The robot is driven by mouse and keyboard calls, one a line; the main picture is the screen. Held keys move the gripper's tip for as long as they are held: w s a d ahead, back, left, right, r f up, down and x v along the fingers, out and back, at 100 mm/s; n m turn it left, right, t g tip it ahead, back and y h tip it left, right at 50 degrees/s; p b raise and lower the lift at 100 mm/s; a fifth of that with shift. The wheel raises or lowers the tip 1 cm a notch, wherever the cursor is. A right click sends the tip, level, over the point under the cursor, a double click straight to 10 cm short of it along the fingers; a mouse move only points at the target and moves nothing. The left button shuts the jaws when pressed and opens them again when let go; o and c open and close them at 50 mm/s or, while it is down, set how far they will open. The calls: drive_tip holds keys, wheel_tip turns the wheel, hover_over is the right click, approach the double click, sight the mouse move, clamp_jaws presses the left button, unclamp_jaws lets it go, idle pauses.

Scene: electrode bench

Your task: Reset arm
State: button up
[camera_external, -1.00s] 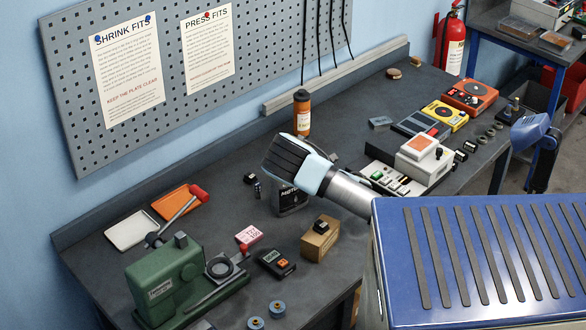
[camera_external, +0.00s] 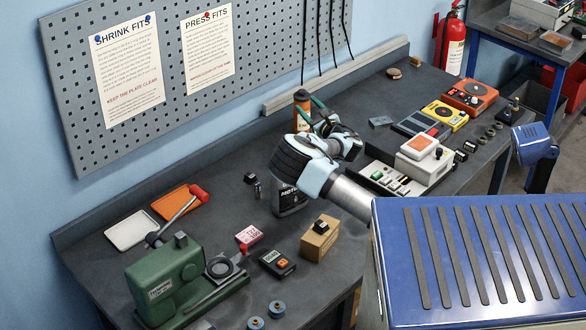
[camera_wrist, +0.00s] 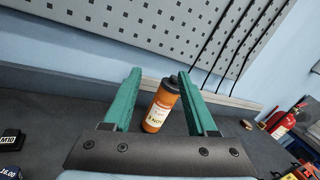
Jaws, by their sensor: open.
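My gripper (camera_wrist: 159,95) shows in the wrist view with its two green fingers spread wide and nothing between them. In the outside view my gripper (camera_external: 318,112) is raised above the bench, in front of the orange bottle, and points toward the back wall. The orange bottle with a dark cap (camera_wrist: 162,105) stands upright on the bench beyond the fingers, apart from them. It is partly hidden behind the fingers in the outside view (camera_external: 301,97).
A green press (camera_external: 165,285) stands at the front left. A cardboard box (camera_external: 319,240) with a small black block on it sits near the front edge. A white device (camera_external: 424,157) is right of my arm. A pegboard (camera_external: 260,60) and a ledge (camera_external: 340,72) are behind.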

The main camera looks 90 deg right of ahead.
drive_tip(key=w+d+r+m+h+b, duration=0.1)
drive_tip(key=d+r+m+h, duration=0.35)
drive_tip(key=r, duration=0.95)
drive_tip(key=w+a+f+m+y+p, duration=0.1)
drive_tip(key=w+a+f+m+y, duration=0.4)
drive_tip(key=a, duration=0.5)
drive_tip(key=w+a+f+m+g+y+p, duration=0.1)
drive_tip(key=w+a+f+m+y, duration=0.25)
drive_tip(key=w+a+m, duration=0.55)
drive_tip(key=w+a+f+m+y+p, duration=0.1)
drive_tip(key=w+a+f+m+y, duration=0.3)
drive_tip(key=a, duration=0.8)
drive_tip(key=s+a+f+m+g+y, duration=0.1)
drive_tip(key=s+a+f+m+y, duration=0.15)
drive_tip(key=a, duration=0.85)
drive_tip(key=s+a+f+m+g+y, duration=0.1)
drive_tip(key=s+a+f+y, duration=0.15)
drive_tip(key=a, duration=0.95)
drive_tip(key=s+a+f+m+g+y, duration=0.2)
drive_tip(key=s+a+g+y, duration=0.1)
drive_tip(key=s+a, duration=0.9)
drive_tip(key=shift+s+a+g+p, duration=0.3)
drive_tip(key=shift+s+a+g, duration=0.1)
drive_tip(key=shift+a+g, duration=0.25)
